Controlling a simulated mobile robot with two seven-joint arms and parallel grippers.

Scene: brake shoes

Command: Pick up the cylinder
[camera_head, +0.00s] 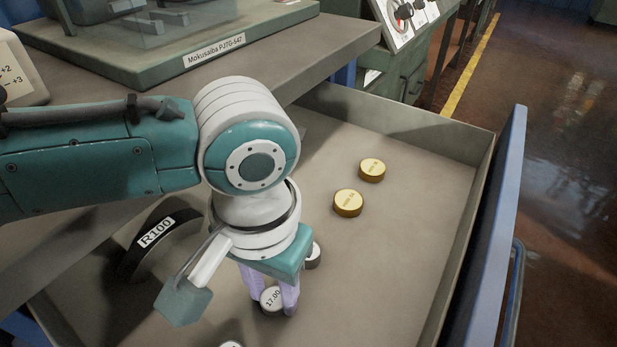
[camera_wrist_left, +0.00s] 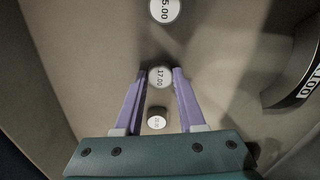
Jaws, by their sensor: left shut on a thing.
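A small white-topped cylinder marked 17.00 (camera_head: 272,299) is in the open drawer. My left gripper (camera_head: 273,301) reaches down over it from above, with its two purple fingers shut on its sides. In the left wrist view the same 17.00 cylinder (camera_wrist_left: 160,77) sits between the fingertips of my left gripper (camera_wrist_left: 159,78). Whether it touches the drawer floor I cannot tell. My right gripper is in neither view.
The drawer (camera_head: 400,262) also holds two brass discs (camera_head: 348,203) (camera_head: 372,170), a dark curved R100 piece (camera_head: 158,238) and other white-topped cylinders (camera_head: 313,256) (camera_wrist_left: 165,10) close to my left gripper. A blue drawer front (camera_head: 490,240) bounds the right side. The drawer's right part is clear.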

